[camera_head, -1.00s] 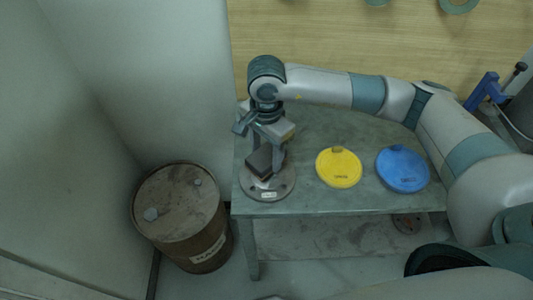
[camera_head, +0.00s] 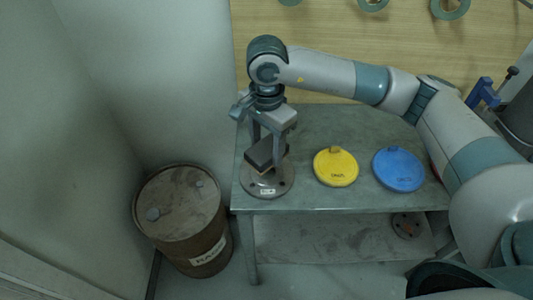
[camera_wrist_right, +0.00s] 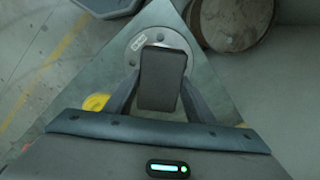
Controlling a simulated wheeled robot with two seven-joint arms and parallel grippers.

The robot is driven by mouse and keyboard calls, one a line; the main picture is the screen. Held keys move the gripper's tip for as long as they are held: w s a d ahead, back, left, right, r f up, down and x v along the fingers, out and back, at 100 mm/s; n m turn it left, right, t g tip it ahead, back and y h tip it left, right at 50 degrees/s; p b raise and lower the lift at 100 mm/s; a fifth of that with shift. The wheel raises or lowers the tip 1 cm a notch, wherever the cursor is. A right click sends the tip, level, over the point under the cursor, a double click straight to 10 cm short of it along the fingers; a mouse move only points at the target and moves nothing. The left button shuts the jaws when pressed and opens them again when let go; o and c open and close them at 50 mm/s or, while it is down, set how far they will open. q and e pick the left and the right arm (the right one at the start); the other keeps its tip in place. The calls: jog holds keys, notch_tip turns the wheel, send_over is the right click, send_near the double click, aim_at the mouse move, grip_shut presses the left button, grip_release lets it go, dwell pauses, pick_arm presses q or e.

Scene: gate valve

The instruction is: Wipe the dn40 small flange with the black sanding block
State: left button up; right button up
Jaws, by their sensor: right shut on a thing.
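The black sanding block (camera_head: 266,154) is between the fingers of my right gripper (camera_head: 268,146), which is shut on it. The grey round flange (camera_head: 268,186) lies on the bench top, directly below the block in the head view. In the right wrist view the block (camera_wrist_right: 162,78) covers the middle of the flange (camera_wrist_right: 136,43), and only the flange's rim with bolt holes and a small label shows. I cannot tell whether the block touches the flange. My left gripper is not in view.
A yellow disc (camera_head: 336,168) and a blue disc (camera_head: 398,170) lie on the grey bench (camera_head: 330,203), right of the flange. A rusty barrel (camera_head: 180,215) stands on the floor to the left. Another flange (camera_head: 406,225) lies on the lower shelf. A blue clamp (camera_head: 483,92) is at the right.

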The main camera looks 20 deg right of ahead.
jog(key=shift+r, duration=1.2)
